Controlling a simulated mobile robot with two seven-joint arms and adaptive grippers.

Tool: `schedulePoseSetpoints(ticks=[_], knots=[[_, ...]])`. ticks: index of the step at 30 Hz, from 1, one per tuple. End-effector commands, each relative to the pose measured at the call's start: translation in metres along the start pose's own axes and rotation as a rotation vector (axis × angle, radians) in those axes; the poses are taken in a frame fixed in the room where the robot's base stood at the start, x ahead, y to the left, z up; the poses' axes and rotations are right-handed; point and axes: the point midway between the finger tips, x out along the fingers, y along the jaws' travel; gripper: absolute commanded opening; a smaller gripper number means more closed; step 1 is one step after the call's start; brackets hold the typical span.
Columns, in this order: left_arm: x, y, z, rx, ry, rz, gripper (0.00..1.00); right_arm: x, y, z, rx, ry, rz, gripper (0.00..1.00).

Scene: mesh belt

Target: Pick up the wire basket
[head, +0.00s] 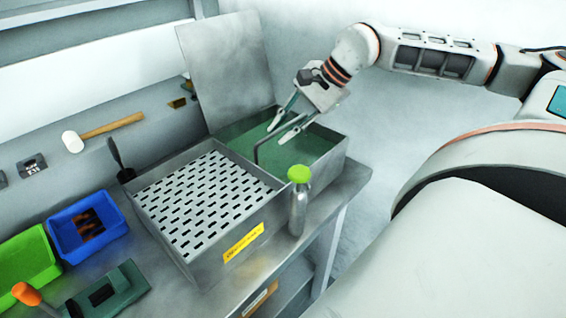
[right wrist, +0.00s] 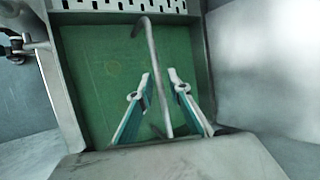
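A metal tank with green liquid (head: 241,138) forms the right part of the bench unit. A thin dark bent rod (head: 256,152), which looks like the wire basket's handle, rises from the liquid. No basket body can be made out below the surface. My right gripper (head: 280,132) reaches down over the tank from the upper right. In the right wrist view its fingers (right wrist: 160,74) are apart. The rod (right wrist: 152,50) runs between them in that picture, with gaps on both sides; its depth relative to the fingertips is unclear. My left gripper is not in view.
A slotted metal tray (head: 208,198) adjoins the tank at left, with an upright lid (head: 226,70) behind. A green-capped bottle (head: 298,205) stands by the front wall. Blue (head: 88,228) and green (head: 22,258) bins and a mallet (head: 105,130) are farther left.

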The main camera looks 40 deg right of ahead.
Motion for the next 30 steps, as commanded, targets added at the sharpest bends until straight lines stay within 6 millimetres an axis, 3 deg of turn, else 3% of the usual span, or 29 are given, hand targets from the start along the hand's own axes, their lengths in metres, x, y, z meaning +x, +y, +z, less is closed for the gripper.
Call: schedulePoseSetpoints(ticks=[17, 25, 30], knots=[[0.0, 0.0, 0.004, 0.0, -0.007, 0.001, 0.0, -0.008, -0.007, 0.003, -0.002, 0.0, -0.005, 0.0], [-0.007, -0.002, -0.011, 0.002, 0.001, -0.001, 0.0, -0.049, -0.034, 0.018, -0.002, -0.004, -0.011, 0.0], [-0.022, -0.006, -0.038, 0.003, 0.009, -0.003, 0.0, -0.091, -0.061, 0.032, -0.003, -0.002, -0.012, 0.0]])
